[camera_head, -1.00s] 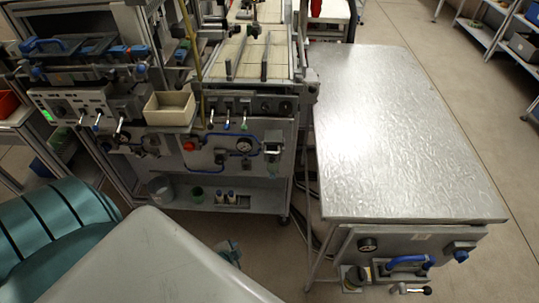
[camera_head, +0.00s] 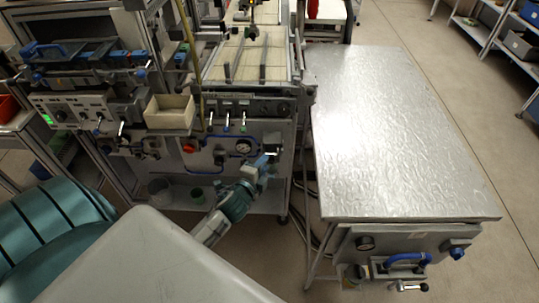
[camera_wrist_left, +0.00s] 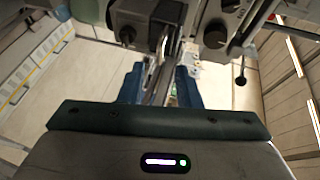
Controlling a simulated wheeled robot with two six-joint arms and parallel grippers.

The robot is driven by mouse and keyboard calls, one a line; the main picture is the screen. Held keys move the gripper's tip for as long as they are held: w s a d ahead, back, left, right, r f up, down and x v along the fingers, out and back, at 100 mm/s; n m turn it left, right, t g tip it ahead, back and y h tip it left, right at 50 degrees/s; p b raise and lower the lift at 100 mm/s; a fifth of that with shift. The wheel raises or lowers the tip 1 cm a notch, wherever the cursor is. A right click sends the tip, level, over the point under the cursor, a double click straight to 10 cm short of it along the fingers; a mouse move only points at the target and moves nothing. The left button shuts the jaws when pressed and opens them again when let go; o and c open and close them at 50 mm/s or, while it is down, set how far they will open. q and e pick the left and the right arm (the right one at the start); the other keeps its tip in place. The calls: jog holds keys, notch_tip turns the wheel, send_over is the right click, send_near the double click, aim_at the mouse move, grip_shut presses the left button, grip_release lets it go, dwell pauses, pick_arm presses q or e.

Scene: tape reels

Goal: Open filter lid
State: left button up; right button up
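The filter (camera_head: 272,138) is on the grey front panel of the machine, to the right of a round gauge. Its lower part is largely hidden behind my left gripper in the head view, and I cannot make out the state of its lid. My left gripper (camera_head: 267,163) is right in front of the filter, reaching up from the lower left. In the left wrist view its two blue fingers (camera_wrist_left: 160,88) stand apart, with a grey, shiny part showing between them. I cannot tell whether they touch it. My right gripper is not in view.
The gauge (camera_head: 243,146), blue hose and small valves sit close to the left of the gripper. A beige bin (camera_head: 169,112) hangs further left. A metal-topped table (camera_head: 390,130) stands to the right. Below the panel is a shelf with small cups.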

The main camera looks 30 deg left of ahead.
aim_at(271, 155)
pick_arm(q)
jog(key=x, duration=0.5)
jog(key=shift+w+p, duration=0.15)
jog(key=shift+p, duration=0.25)
grip_shut()
